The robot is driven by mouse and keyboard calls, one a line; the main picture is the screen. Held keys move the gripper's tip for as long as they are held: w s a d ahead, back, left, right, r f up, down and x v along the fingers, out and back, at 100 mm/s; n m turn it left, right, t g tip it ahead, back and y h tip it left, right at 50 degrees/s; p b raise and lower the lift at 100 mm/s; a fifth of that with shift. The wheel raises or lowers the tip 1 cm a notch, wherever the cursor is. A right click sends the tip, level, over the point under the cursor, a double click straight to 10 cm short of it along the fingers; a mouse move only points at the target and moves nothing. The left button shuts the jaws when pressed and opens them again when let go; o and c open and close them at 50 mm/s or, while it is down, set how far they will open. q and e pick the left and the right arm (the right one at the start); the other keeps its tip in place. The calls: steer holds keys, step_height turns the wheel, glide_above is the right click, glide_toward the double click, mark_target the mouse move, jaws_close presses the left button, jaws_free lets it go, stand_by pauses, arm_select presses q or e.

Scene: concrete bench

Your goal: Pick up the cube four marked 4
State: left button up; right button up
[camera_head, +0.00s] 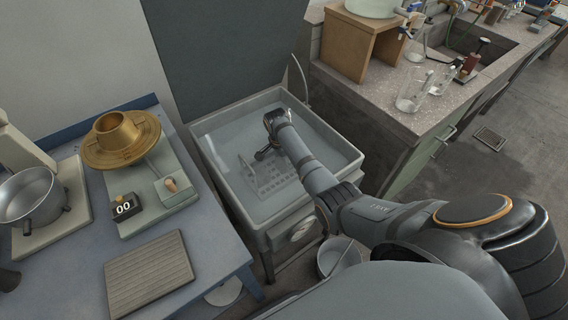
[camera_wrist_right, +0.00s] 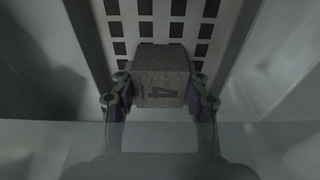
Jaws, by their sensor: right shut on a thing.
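The grey cube marked 4 (camera_wrist_right: 162,80) is in the middle of the right wrist view, with the dark 4 turned sideways on its near face. My right gripper (camera_wrist_right: 161,96) is shut on it, with one finger on each side. In the head view my right arm reaches into the grey sink basin (camera_head: 222,190), and the right gripper (camera_head: 262,154) is low over it. The cube cannot be made out there. Whether the cube touches anything beneath is unclear. My left gripper is not in view.
A pale rack with square holes (camera_head: 275,180) lies in the basin, and its holes (camera_wrist_right: 145,28) show behind the cube. The basin walls stand around the gripper. A blue table with a brass device (camera_head: 122,137) is left; a stone bench with glassware (camera_head: 412,92) is right.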

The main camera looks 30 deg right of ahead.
steer(key=shift+r, duration=0.1)
steer(key=shift+w+r, duration=0.1)
steer(key=shift+r, duration=0.15)
step_height(320, 180, up, 2)
steer(key=shift+r+p, duration=0.15)
steer(key=shift+p, duration=0.25)
steer(key=s+a+r+p, duration=0.2)
steer(key=s+a+r, duration=0.4)
steer(key=s+r, duration=0.4)
steer(key=shift+s+a, duration=0.4)
steer(key=shift+s, duration=0.8)
